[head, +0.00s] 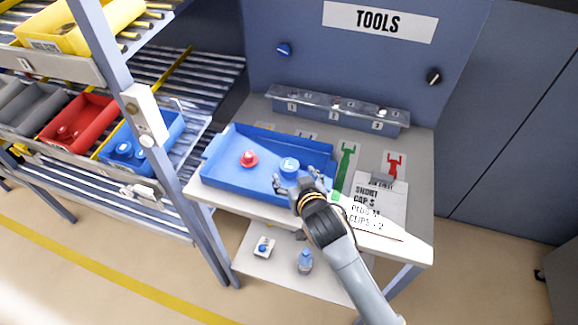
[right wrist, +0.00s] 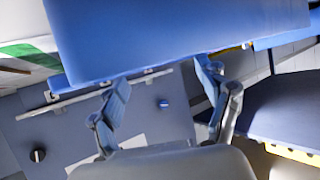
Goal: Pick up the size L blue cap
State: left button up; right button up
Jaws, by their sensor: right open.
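The blue cap (head: 290,168), marked with an L, sits upright toward the right end of the blue tray (head: 222,179). My right gripper (head: 298,183) is open near the tray's front edge, just in front of the cap in the head view, with its fingers spread to either side. It holds nothing. In the right wrist view, a broad blue surface, apparently the tray (right wrist: 180,35), fills the top behind the spread fingers of the right gripper (right wrist: 163,75). I cannot make out the cap there. My left gripper is not in view.
A red cap (head: 249,159) lies in the tray left of the blue one. A label card (head: 378,205) lies to the right. A clear rack (head: 340,110) stands behind the tray. The shelf at left holds red (head: 77,120) and blue bins (head: 160,135).

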aim_at(290, 168)
jog(key=shift+w+a+p, duration=0.1)
jog(key=shift+w+p, duration=0.3)
jog(key=shift+w, duration=0.25)
jog(key=x, duration=0.3)
jog(key=shift+w+f+p, duration=0.1)
jog(key=shift+w+p, duration=0.05)
jog(key=shift+p, duration=0.15)
jog(key=shift+w+f, duration=0.2)
jog(key=shift+w, duration=0.05)
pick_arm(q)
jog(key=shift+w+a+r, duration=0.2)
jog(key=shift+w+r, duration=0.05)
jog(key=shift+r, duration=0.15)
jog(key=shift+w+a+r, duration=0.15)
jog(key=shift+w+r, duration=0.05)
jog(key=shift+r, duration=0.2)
pick_arm(e)
jog(key=c, duration=1)
